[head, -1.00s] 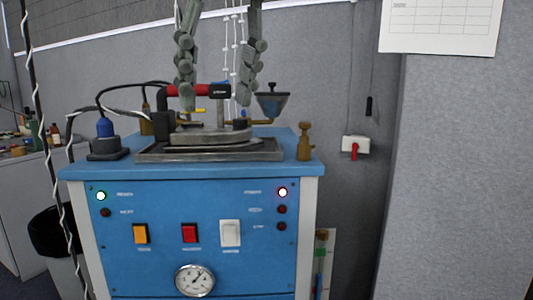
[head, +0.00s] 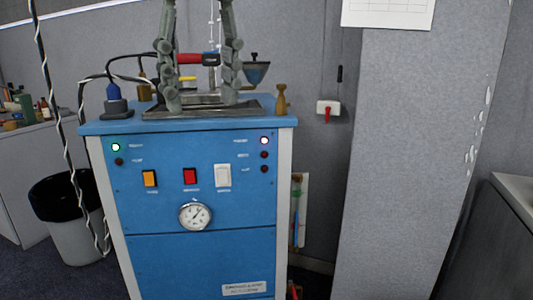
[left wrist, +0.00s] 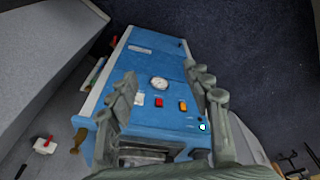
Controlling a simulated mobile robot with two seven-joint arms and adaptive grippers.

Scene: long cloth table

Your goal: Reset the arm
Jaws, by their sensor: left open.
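My left gripper (head: 201,103) hangs from the top of the head view with its two grey jointed fingers spread apart and nothing between the tips. It is in front of the dark tray (head: 245,109) on the blue cabinet (head: 150,245), and partly hides the device with the red handle (head: 190,59). I cannot tell whether the fingertips touch the tray. In the left wrist view the open fingers of the left gripper (left wrist: 165,80) frame the front of the blue cabinet (left wrist: 165,60), which appears upside down. My right gripper is in neither view.
A blue-capped plug (head: 113,95) with black cables is at the left. A bin (head: 75,240) stands left of the cabinet. A grey partition (head: 405,150) rises at the right.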

